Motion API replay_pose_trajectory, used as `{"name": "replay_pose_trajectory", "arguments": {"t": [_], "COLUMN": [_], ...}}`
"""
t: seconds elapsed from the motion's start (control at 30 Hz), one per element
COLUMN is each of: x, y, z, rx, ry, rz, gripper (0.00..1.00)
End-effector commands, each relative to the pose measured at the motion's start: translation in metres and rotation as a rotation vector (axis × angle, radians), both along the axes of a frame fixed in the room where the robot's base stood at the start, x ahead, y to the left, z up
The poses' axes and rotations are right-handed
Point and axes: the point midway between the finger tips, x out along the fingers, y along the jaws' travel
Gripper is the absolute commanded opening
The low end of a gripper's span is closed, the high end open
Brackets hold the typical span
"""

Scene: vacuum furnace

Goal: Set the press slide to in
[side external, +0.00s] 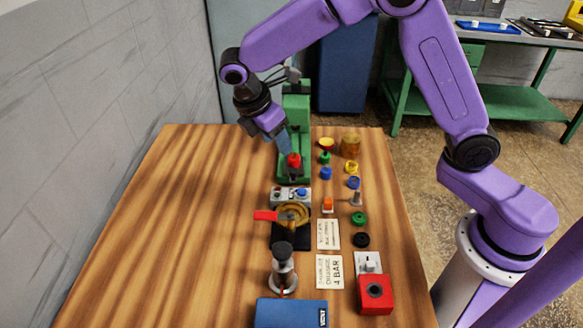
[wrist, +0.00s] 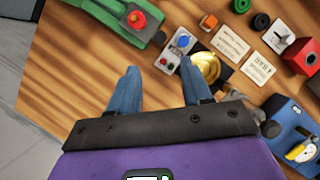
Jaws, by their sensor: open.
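The green press (side external: 296,110) stands at the far end of the wooden table. A red knob or part (side external: 293,160) sits low at its front, and the red piece (wrist: 138,19) also shows on the green press (wrist: 110,20) in the wrist view. I cannot tell how far in or out the slide is. My gripper (side external: 285,148) points down at the press's front left, close to the red part. In the wrist view my gripper (wrist: 160,68) has its two blue fingers apart with nothing between them, over bare wood; the red piece lies beyond the fingertips.
A button box (side external: 291,196) stands in front of the press, then a brass ring fixture with a red handle (side external: 266,215). Several small coloured parts and labels lie to the right. A red box (side external: 375,295) and a blue box (side external: 290,313) stand near. The table's left side is clear.

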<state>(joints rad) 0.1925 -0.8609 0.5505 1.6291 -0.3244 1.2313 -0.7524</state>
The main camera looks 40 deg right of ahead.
Motion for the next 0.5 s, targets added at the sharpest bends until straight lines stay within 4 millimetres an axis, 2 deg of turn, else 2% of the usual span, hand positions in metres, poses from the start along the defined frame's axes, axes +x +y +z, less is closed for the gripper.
{"name": "replay_pose_trajectory", "arguments": {"t": [0.1, 0.5], "x": [-0.001, -0.001], "y": [-0.01, -0.037], "z": [-0.022, -0.089], "rx": [-0.003, -0.002], "ry": [0.004, 0.003], "rz": [-0.002, -0.001], "gripper": [0.49, 0.49]}}
